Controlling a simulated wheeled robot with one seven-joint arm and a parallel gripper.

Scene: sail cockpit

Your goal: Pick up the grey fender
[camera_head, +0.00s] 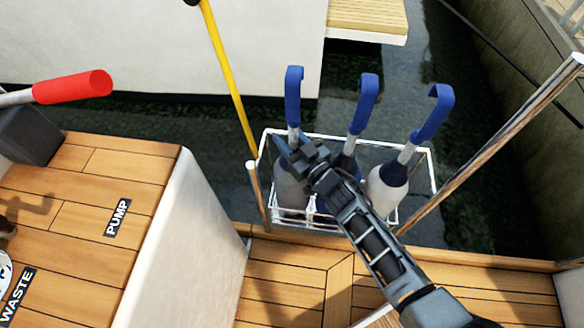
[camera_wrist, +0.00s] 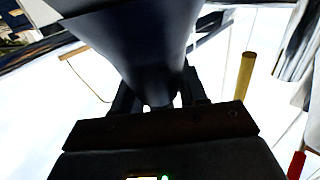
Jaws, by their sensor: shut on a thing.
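The grey fender (camera_head: 289,190) stands at the left in a white wire basket (camera_head: 432,165). Its blue strap (camera_head: 293,90) rises above it and hooks over at the top. My gripper (camera_head: 290,150) is shut at the neck of this fender, just below the strap, and covers part of it. In the wrist view, a dark blue tapering part (camera_wrist: 145,45) of the held fender narrows down between my fingers (camera_wrist: 157,100). The fender's lower end is partly hidden behind the basket wires.
A navy fender (camera_head: 346,165) and a white fender (camera_head: 386,188) stand to the right in the same basket, close to my gripper. A yellow pole (camera_head: 228,75) and a steel rail (camera_head: 490,140) flank the basket. A red-handled lever (camera_head: 72,87) is at the left.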

